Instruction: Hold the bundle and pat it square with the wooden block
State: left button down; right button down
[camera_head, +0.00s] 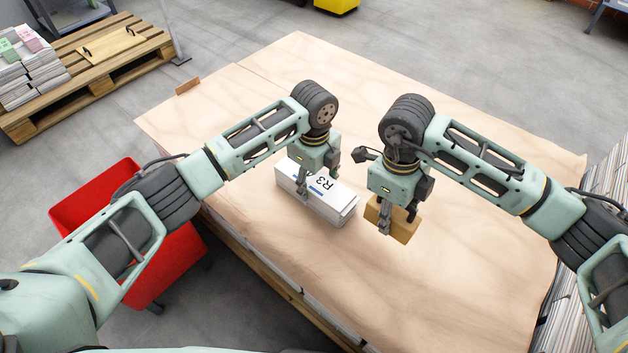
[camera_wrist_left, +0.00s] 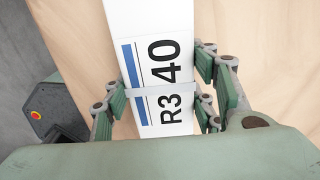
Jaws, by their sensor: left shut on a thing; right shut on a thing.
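Whether the block touches the sheet cannot be told.
A red bin (camera_head: 88,208) stands at the left beside the stack. A pallet (camera_head: 90,82) with piled papers (camera_head: 30,72) and a board lies at the back left. More stacked papers (camera_head: 608,185) stand at the right edge. The sheet's far part is clear.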

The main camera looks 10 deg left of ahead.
aim_at(314, 179)
pick_arm(q)
jog(key=c, duration=0.6)
grip_release()
jog(key=shift+c, duration=0.2)
jog(key=shift+r, duration=0.15)
notch_tip(314, 179, up, 12)
